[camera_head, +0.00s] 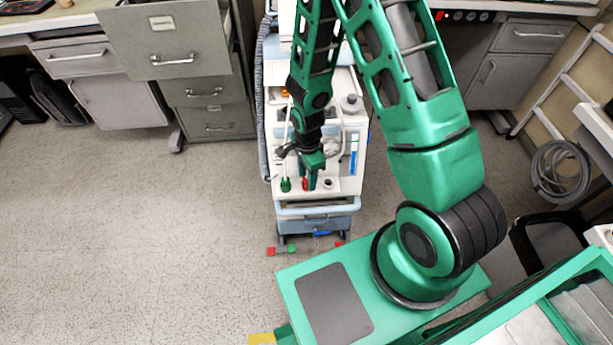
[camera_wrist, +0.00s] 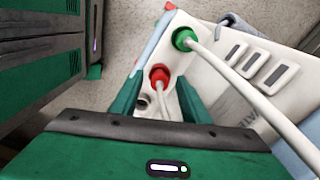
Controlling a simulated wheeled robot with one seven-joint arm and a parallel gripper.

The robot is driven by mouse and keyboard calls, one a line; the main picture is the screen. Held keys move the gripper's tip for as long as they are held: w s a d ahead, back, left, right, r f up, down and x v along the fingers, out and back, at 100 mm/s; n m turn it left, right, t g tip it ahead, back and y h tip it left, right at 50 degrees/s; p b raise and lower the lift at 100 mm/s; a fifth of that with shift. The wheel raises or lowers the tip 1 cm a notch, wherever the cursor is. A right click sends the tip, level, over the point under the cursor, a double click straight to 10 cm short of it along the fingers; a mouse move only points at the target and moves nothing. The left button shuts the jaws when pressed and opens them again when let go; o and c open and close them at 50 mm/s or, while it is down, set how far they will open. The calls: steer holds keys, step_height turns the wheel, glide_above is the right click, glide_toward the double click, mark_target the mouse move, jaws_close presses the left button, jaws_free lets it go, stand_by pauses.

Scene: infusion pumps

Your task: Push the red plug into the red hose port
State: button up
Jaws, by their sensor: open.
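The red plug (camera_head: 304,184) stands on the white front shelf of the pump cart, with a pale hose attached. It also shows in the wrist view (camera_wrist: 159,74). How deep it sits is unclear, and any port under it is hidden. My gripper (camera_head: 312,180) is low over the shelf, pointing down. In the wrist view my gripper (camera_wrist: 157,92) has its two green fingers apart, one on each side of the red plug's area. I cannot tell whether they touch it.
A green plug (camera_wrist: 184,39) with a thick white hose stands beside the red one. A small metallic socket (camera_wrist: 143,101) is on the red plug's other side. The cart's blue-grey front handle (camera_head: 318,208) lies in front. A grey cabinet (camera_head: 190,70) stands left; open floor surrounds the cart's left.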

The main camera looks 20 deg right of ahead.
step_height(320, 180, up, 10)
steer(key=shift+r, duration=0.2)
stand_by(0.3)
steer(key=s+d+r+n+h, duration=0.1)
steer(key=s+d+r+n, duration=0.25)
steer(key=d+r, duration=0.4)
steer(key=s+d+r+n, duration=0.2)
steer(key=s+d+r, duration=0.35)
steer(key=r, duration=0.35)
steer(key=s+d+r+n, duration=0.2)
steer(key=s+r, duration=0.2)
steer(key=s, duration=0.3)
steer(key=s+d+r+n+y, duration=0.1)
steer(key=s+d+r+n, duration=0.1)
steer(key=s+r, duration=0.3)
steer(key=shift+s+d+n, duration=0.2)
steer(key=shift+s+n, duration=0.35)
steer(key=shift+s, duration=0.65)
steer(key=shift+w+f, duration=0.1)
steer(key=shift+w, duration=0.05)
